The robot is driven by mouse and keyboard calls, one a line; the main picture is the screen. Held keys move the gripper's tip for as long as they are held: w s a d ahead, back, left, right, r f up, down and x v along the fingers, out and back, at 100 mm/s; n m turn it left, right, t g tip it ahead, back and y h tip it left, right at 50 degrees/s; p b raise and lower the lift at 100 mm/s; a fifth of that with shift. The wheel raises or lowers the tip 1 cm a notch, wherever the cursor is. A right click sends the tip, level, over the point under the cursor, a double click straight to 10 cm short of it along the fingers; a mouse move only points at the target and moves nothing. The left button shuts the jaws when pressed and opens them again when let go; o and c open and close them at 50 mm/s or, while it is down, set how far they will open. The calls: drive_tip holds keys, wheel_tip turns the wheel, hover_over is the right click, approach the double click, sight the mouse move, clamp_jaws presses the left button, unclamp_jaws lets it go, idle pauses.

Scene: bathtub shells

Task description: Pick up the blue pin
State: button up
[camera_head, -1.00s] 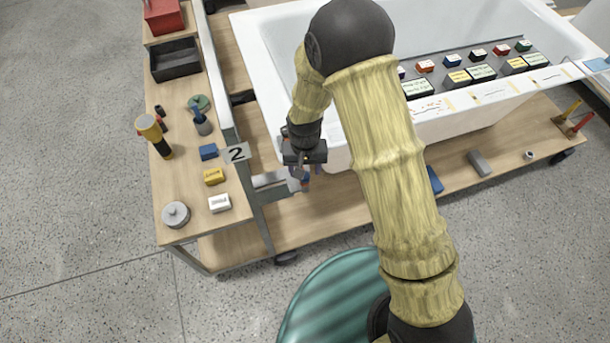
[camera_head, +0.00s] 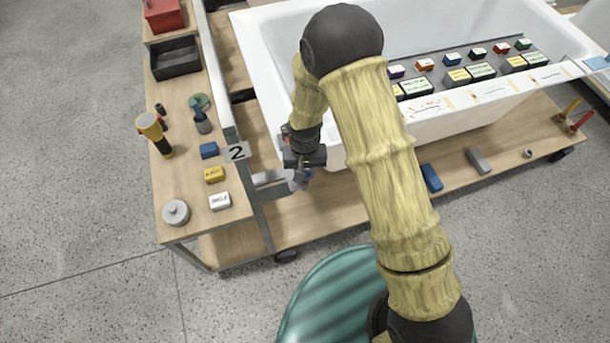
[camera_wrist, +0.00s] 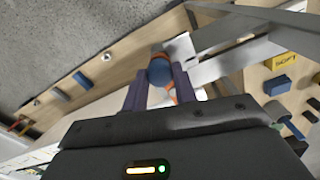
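The blue pin (camera_wrist: 160,72) shows a round blue head between the tips of my gripper (camera_wrist: 160,80) in the wrist view. An orange-red part curves beside and below that head. The two purple fingers stand apart, one on each side of the head. I cannot tell whether they touch it. In the head view my gripper (camera_head: 305,175) points down beside the grey metal bracket at the bench's side, left of the tub. There only small blue and red bits show near the fingers. The pin's lower part is hidden.
The white bathtub (camera_head: 255,50) stands close right of my gripper. The side bench (camera_head: 185,235) at left holds a yellow-black flashlight (camera_head: 152,130), a grey round weight (camera_head: 176,213) and several small blocks. A blue bar (camera_head: 431,178) and a grey bar (camera_head: 480,161) lie on the lower shelf.

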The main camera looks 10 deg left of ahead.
drive_tip(key=shift+r, duration=0.1)
drive_tip(key=shift+c, duration=0.2)
wheel_tip(320, 180, up, 10)
drive_tip(key=b, duration=0.2)
idle(0.3)
